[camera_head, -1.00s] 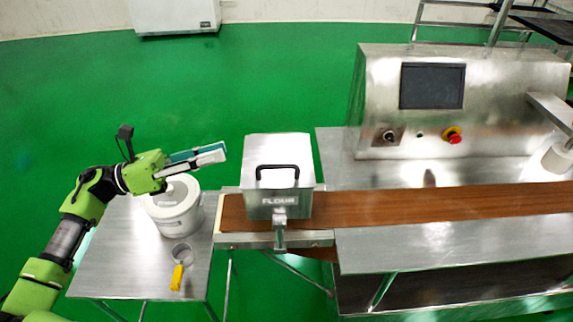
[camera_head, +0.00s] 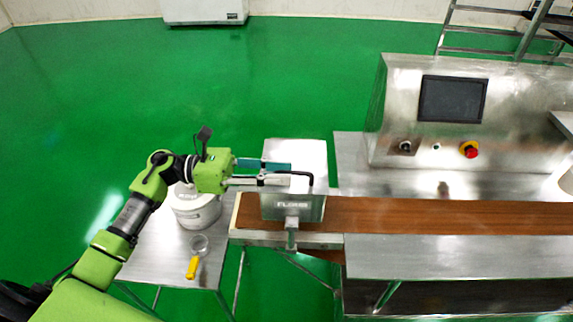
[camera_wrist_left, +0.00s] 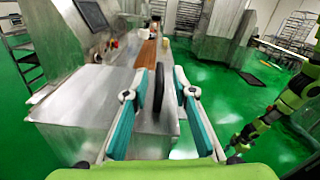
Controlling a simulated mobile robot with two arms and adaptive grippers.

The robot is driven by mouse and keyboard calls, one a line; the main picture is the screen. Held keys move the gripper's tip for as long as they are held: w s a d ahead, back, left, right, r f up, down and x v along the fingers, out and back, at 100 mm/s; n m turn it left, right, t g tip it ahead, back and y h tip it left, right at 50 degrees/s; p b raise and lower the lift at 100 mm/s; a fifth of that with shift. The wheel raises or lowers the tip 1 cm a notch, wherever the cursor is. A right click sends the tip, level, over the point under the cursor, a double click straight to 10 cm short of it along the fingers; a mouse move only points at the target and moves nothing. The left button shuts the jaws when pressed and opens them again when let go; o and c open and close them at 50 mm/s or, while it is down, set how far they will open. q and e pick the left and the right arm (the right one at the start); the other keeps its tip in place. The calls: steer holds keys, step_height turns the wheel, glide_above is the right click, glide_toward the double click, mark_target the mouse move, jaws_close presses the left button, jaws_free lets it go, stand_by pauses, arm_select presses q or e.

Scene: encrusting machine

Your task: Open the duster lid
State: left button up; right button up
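The lid's black handle (camera_head: 312,182) is partly hidden by my left gripper (camera_head: 300,178), which reaches over the lid from the left. In the left wrist view, the black handle (camera_wrist_left: 159,88) stands between the two spread fingers of my left gripper (camera_wrist_left: 160,80); a gap shows on both sides. A green arm at the right of the wrist view looks like my right one; its gripper is too small to read.
A white lidded bucket (camera_head: 198,212) and a yellow-handled sieve (camera_head: 193,266) are on the side table (camera_head: 160,262) below my left arm. The brown belt (camera_head: 440,215) runs right, before the machine with a screen (camera_head: 452,99) and red button (camera_head: 469,150).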

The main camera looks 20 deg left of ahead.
arm_select(q)
steer(key=shift+x, duration=0.95)
steer(key=shift+c, duration=0.4)
jaws_close()
steer(key=shift+w, duration=0.1)
